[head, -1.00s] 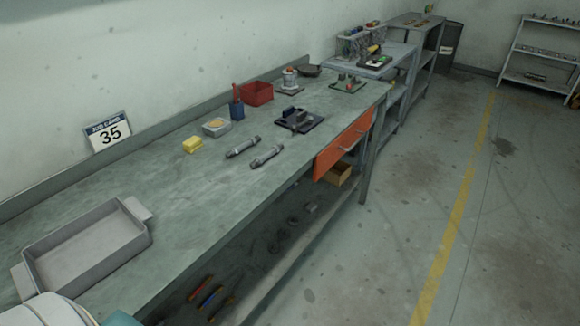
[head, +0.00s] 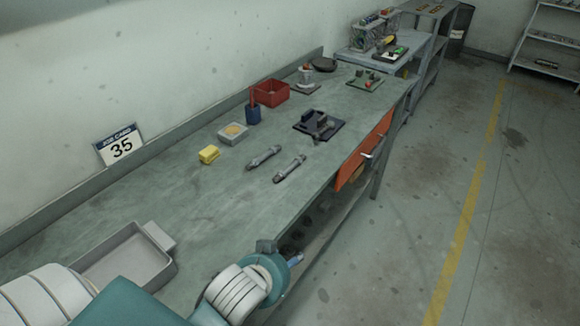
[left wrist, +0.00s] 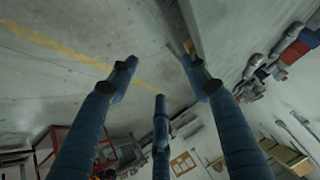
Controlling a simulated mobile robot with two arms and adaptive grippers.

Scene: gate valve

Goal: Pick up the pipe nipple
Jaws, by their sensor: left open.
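Two grey pipe pieces with fittings at their ends lie side by side on the workbench in the head view: the left pipe (head: 264,157) and the right pipe (head: 290,169). I cannot tell which one is the pipe nipple. My left gripper (head: 282,256) is low in the head view, over the bench's front edge, nearer to me than both pipes and apart from them. My wrist partly hides it. In the left wrist view its blue fingers (left wrist: 155,80) are spread open with nothing between them. My right gripper is not in view.
A grey tray (head: 130,257) stands at the near left of the bench (head: 225,205). A yellow block (head: 208,154), a light box (head: 232,133), a blue cup (head: 253,116), a red bin (head: 271,93) and a dark fixture (head: 318,125) stand around the pipes. An orange drawer (head: 364,150) is at the front.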

